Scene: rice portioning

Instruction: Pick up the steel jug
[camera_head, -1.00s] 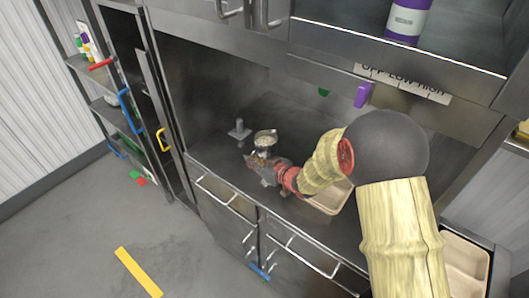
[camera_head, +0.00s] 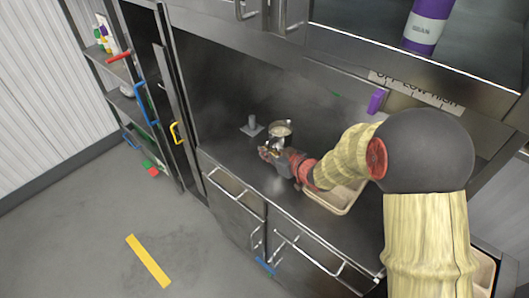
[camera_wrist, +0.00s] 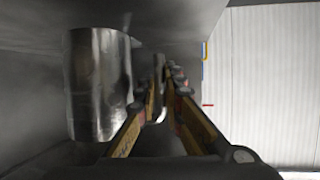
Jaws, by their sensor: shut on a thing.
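The steel jug (camera_head: 281,132) is upright over the steel counter, with pale contents showing at its open top. In the wrist view the jug (camera_wrist: 97,85) is a shiny cylinder left of my fingers. My gripper (camera_head: 270,153) is at the jug's near side, shut on it. In the wrist view my gripper (camera_wrist: 160,95) has its yellow and black fingers closed around a thin upright metal part, which looks like the jug's handle. The jug's base is partly hidden by my gripper, so a gap below it is hard to judge.
A small metal post on a plate (camera_head: 252,126) stands left of the jug. A beige tray (camera_head: 347,200) lies right of my gripper, partly under my arm. Drawer handles (camera_head: 305,255) line the counter front.

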